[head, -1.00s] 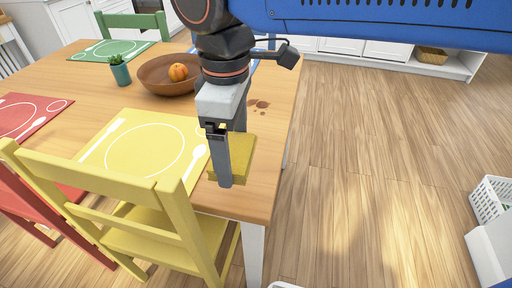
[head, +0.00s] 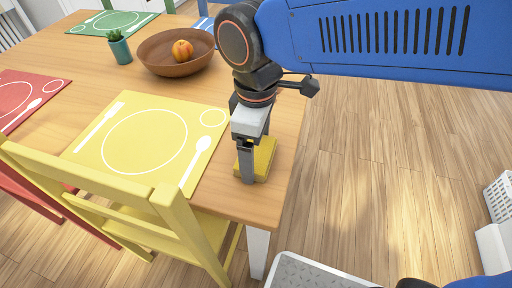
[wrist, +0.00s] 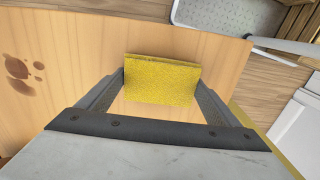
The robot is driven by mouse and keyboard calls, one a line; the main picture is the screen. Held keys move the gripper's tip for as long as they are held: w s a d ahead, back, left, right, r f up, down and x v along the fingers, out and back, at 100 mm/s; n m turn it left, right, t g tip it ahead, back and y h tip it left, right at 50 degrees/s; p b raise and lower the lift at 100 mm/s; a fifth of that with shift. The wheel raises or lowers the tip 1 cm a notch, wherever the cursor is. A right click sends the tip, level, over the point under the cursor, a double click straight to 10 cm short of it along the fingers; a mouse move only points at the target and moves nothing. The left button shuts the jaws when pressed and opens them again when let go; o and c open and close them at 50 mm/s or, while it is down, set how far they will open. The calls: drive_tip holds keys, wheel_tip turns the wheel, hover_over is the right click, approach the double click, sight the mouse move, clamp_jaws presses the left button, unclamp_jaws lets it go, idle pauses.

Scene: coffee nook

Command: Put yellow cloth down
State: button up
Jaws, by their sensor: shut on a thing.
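The yellow cloth (head: 265,158) is a flat folded rectangle at the right end of the wooden table (head: 285,187), to the right of the yellow placemat. It also shows in the wrist view (wrist: 161,80), between the two fingers. My gripper (head: 248,180) points down at it and is shut on it. In the wrist view the fingers (wrist: 160,88) press on its left and right edges. The cloth is very near the table top; I cannot tell whether it touches it. One finger hides part of it in the head view.
Brown stains (wrist: 20,75) mark the table. A yellow placemat (head: 150,140), a yellow chair (head: 110,185), a wooden bowl (head: 165,62) with an orange fruit (head: 182,49) and a potted plant (head: 119,46) are nearby. A grey tray (head: 310,275) is below the table's front edge.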

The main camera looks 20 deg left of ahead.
sight(256, 152)
drive_tip(key=o, duration=0.9)
drive_tip(key=shift+f, duration=0.1)
wheel_tip(256, 152, up, 12)
drive_tip(key=shift+r, duration=0.15)
